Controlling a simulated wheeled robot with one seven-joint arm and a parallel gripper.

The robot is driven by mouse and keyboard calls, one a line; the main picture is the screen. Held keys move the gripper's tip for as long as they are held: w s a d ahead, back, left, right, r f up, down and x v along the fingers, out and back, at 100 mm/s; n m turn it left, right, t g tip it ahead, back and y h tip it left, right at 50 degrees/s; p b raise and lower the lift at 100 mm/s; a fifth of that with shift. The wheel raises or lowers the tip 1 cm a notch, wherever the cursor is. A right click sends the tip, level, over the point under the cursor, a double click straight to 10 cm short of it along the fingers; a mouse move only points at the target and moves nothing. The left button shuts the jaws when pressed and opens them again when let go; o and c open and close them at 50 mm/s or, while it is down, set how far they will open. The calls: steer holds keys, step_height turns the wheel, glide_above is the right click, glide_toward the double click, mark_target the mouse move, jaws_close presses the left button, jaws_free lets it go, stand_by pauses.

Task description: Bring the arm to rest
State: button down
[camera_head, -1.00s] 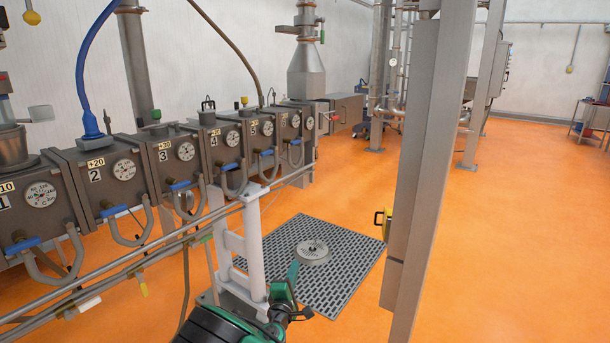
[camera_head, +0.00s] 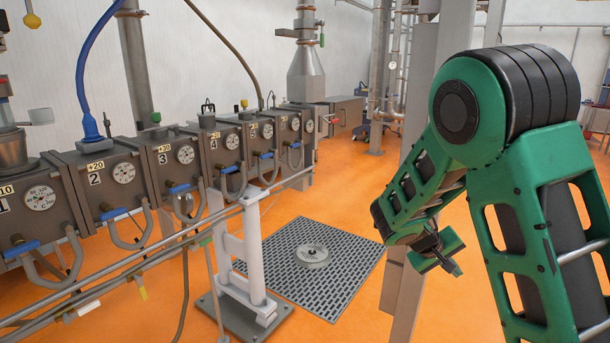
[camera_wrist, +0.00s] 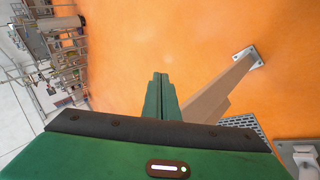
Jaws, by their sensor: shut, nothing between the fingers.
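My green arm is folded up at the right of the head view, its elbow high and its forearm reaching down to the left. My gripper (camera_head: 450,264) hangs at the lower end of the forearm, in front of the grey steel column and above the orange floor. In the wrist view my gripper (camera_wrist: 160,78) shows its two green fingers together, with nothing between them. It touches nothing that I can see.
A row of numbered machine barrels (camera_head: 125,180) with dials runs along the left. A white post (camera_head: 255,245) stands in front of a grey floor mat (camera_head: 345,265) bearing a round metal disc (camera_head: 312,254). A steel column (camera_wrist: 220,85) is close to my gripper. Open orange floor lies right.

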steer(key=s+d+r+m+g+y, duration=0.2)
steer(key=s+d+r+m, duration=0.15)
steer(key=s, duration=0.55)
steer(key=s+a+r+m+y, duration=0.1)
steer(key=s+y, duration=0.1)
steer(key=s, duration=0.7)
steer(key=s+r+m+y, duration=0.1)
steer(key=s+r+y, duration=0.1)
steer(key=s, duration=0.7)
steer(key=s+a+r+m+g+y, duration=0.1)
steer(key=s+r+y, duration=0.1)
steer(key=s, duration=0.7)
steer(key=shift+s+a+y, duration=0.2)
steer(key=shift+a+y, duration=0.15)
steer(key=shift+y, duration=0.05)
steer(key=shift+m, duration=0.25)
